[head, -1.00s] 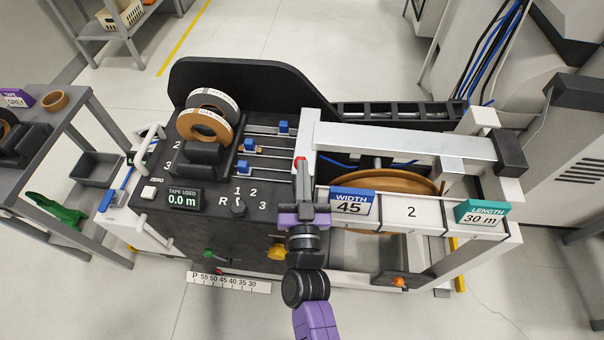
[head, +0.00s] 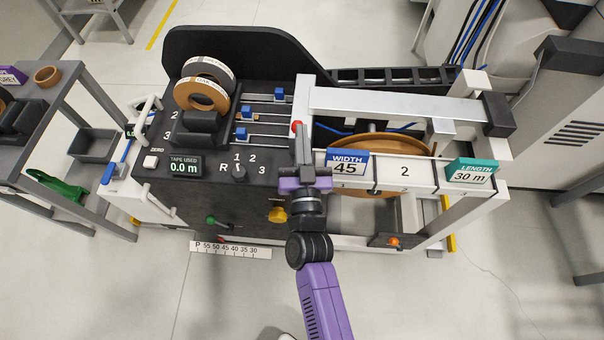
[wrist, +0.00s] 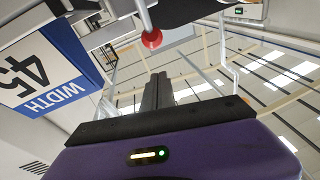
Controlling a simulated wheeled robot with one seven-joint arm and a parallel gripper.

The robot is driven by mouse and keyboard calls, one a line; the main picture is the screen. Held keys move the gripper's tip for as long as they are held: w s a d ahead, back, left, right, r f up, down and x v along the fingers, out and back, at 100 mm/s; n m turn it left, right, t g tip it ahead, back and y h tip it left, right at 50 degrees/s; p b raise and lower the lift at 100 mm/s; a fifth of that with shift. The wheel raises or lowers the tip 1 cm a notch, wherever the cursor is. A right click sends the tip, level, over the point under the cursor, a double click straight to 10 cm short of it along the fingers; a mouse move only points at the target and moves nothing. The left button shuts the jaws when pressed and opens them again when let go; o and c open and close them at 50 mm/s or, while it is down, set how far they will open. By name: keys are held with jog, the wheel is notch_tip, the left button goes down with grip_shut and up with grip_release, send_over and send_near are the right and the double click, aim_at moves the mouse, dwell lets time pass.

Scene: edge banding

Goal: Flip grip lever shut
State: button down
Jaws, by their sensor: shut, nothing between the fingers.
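A red ball knob (head: 297,127), which looks like the end of the grip lever, shows at the machine's middle, by the left end of the pale top beam. In the wrist view the red knob (wrist: 152,39) sits on a thin metal rod, just beyond and slightly left of my fingertips. My gripper (head: 302,138) is shut and empty, its dark fingers pointing at the knob. In the wrist view my gripper (wrist: 157,80) shows its two fingers pressed together. I cannot tell whether the fingertips touch the knob. The lever's base is hidden.
The WIDTH 45 sign (head: 347,163) stands close to the right of my gripper. A dark control panel with a tape display (head: 183,167) and a selector knob (head: 239,172) lies to the left. A brown disc (head: 378,145) sits under the top beam (head: 400,103). A yellow knob (head: 277,214) is below.

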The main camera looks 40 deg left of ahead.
jog(key=r+b+v, duration=0.1)
jog(key=b+v, duration=0.1)
jog(key=v, duration=0.8)
jog(key=shift+d+r, duration=0.2)
jog(key=shift+r, duration=0.65)
jog(key=shift+s, duration=0.1)
jog(key=s+d+r+m+t+h, duration=0.1)
jog(key=s+d+r+m+h, duration=0.2)
jog(key=d, duration=0.8)
jog(key=s+d+m+t+h, duration=0.1)
jog(key=s+d+h, duration=0.3)
jog(key=d, duration=0.7)
jog(key=s+d+m+g+h, duration=0.2)
jog(key=s+d+h, duration=0.3)
jog(key=s+d, duration=1)
jog(key=shift+d+r+m+g+h, duration=0.3)
jog(key=shift+d+r+g, duration=0.15)
jog(key=shift+d, duration=0.1)
